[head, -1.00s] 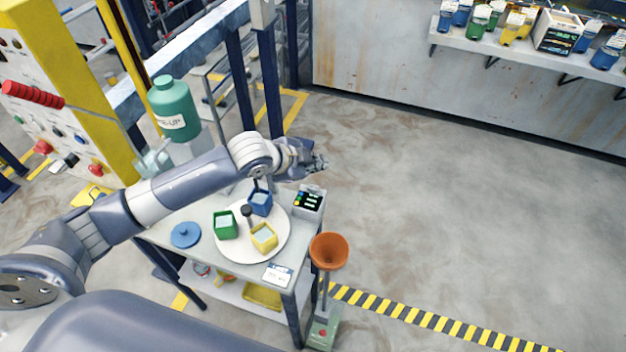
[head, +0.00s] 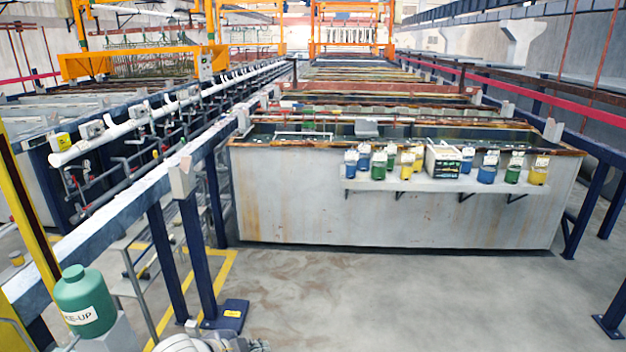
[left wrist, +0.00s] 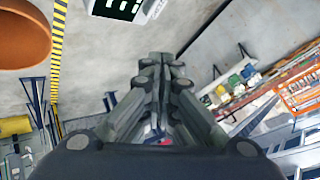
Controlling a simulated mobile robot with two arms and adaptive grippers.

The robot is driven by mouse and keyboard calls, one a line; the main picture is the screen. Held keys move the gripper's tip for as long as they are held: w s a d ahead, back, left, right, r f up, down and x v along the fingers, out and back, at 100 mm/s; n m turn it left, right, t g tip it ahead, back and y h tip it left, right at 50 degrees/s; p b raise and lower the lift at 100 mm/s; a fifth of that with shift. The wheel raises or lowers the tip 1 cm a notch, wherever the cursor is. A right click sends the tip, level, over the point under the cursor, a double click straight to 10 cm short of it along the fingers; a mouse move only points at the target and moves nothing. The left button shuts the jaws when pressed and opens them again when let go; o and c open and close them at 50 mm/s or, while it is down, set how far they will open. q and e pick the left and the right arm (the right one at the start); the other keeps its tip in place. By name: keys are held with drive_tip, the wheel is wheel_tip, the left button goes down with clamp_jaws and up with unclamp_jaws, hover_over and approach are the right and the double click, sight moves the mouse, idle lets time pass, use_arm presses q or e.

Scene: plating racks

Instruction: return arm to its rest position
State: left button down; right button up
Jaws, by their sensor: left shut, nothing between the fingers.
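My left gripper (left wrist: 161,70) shows in the middle of the left wrist view, its fingers together and nothing between them. In the head view only a small part of my left arm (head: 205,343) shows at the bottom edge, and the fingertips there cannot be made out. My right gripper is in neither view.
A green bottle (head: 84,298) stands at lower left. A long grey tank (head: 300,205) with a shelf of several small bottles (head: 480,183) stands ahead. Open floor (head: 400,300) lies before it. The wrist view shows an orange funnel (left wrist: 22,35) and a black-and-white device (left wrist: 118,8).

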use_arm(q)
drive_tip(key=s+d+f+n+g, duration=0.1)
drive_tip(key=s+d+f+n, duration=0.1)
drive_tip(key=s, duration=0.5)
drive_tip(key=s+d+f+n+g, duration=0.1)
drive_tip(key=s+f+n, duration=0.15)
drive_tip(key=s, duration=0.35)
drive_tip(key=s+a+f+n+g+y, duration=0.1)
drive_tip(key=s+a+n+y, duration=0.1)
drive_tip(key=s+a+n, duration=0.45)
drive_tip(key=s+a+f+n+g+y, duration=0.1)
drive_tip(key=s+a+g+y, duration=0.15)
drive_tip(key=s, duration=0.75)
wheel_tip(320, 180, down, 32)
drive_tip(key=s+b, duration=0.2)
drive_tip(key=b, duration=0.3)
drive_tip(key=s+a+f+g+b, duration=0.1)
drive_tip(key=s+a+f+b, duration=0.2)
drive_tip(key=s+f, duration=1.3)
wheel_tip(320, 180, down, 4)
drive_tip(key=shift+s+r+m+b, duration=0.1)
drive_tip(key=shift+s+m+b, duration=0.2)
drive_tip(key=shift+b, duration=0.2)
